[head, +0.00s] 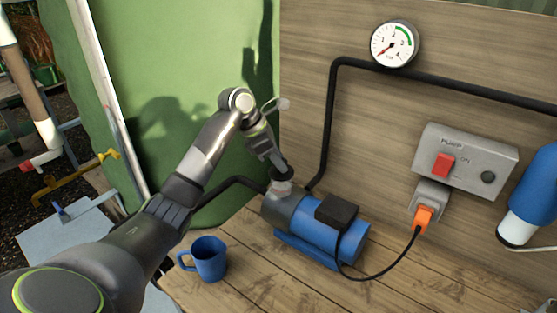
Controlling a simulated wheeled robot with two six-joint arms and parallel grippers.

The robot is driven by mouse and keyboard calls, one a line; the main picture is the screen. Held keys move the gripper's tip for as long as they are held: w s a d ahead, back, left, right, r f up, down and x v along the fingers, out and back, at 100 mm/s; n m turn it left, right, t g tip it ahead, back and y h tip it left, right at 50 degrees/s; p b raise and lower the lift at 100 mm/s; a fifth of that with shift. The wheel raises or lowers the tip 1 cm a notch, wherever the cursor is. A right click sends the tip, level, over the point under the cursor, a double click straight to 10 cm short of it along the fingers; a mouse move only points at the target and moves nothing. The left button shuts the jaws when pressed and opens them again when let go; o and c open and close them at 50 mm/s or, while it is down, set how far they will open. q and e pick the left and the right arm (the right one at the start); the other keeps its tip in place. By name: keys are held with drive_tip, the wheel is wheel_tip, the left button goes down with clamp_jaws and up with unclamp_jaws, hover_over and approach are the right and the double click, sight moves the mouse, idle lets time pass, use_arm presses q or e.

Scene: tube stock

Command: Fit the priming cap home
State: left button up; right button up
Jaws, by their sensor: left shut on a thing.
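My left gripper (275,163) reaches over the pump from the left and points down. It is shut on a small dark piece, which looks like the priming cap (285,174). The cap is right above the pale filling neck (281,187) on the pump's grey head. I cannot tell whether the cap touches the neck or how far it sits on it. The blue pump (318,238) lies on the wooden bench with a black box on top. My right gripper is not in view.
A blue mug (208,259) stands on the bench (265,285) left of the pump. Black pipes run from the pump head. On the wall are a gauge (394,44), a switch box (466,159) and an orange plug (424,216) with a black cable. A blue-and-white cylinder (530,200) is at right.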

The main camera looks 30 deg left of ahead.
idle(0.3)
use_arm(q)
drive_tip(key=o, duration=1)
drive_tip(key=shift+o, duration=0.2)
drive_tip(key=b+v, duration=0.2)
drive_tip(key=v, duration=1.5)
drive_tip(key=shift+r, duration=0.25)
drive_tip(key=shift+f, duration=0.1)
